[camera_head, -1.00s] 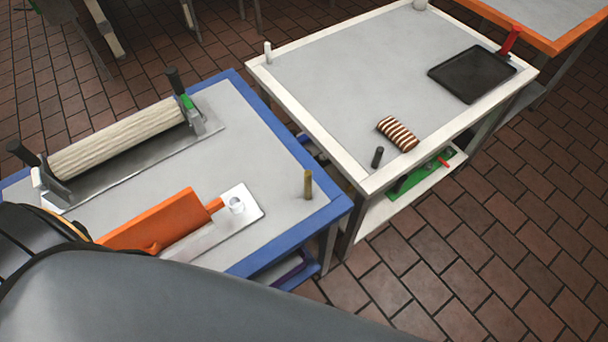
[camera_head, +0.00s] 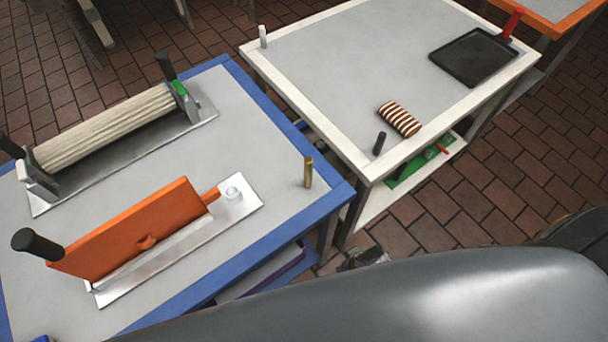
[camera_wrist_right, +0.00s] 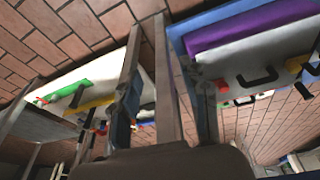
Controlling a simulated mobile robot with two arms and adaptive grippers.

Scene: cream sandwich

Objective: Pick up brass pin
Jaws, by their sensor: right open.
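The brass pin (camera_head: 308,172) stands upright on the grey top of the blue-edged table (camera_head: 335,200), near its right corner. Nothing touches it. My right arm crosses the bottom of the head view from the right. A dark part of my right gripper (camera_head: 362,258) shows past the arm, below and right of the pin, beyond the table's edge; the rest is hidden. In the right wrist view my right gripper (camera_wrist_right: 165,95) is open with nothing between its fingers, low beside the tables. The pin is not in that view. My left gripper is not in view.
An orange block on a metal plate (camera_head: 246,205) and a ribbed roller (camera_head: 105,130) share the blue-edged table. A white-edged table (camera_head: 450,135) beside it holds a striped roll (camera_head: 399,118), a black peg (camera_head: 380,143) and a black tray (camera_head: 472,57). The pin's surroundings are clear.

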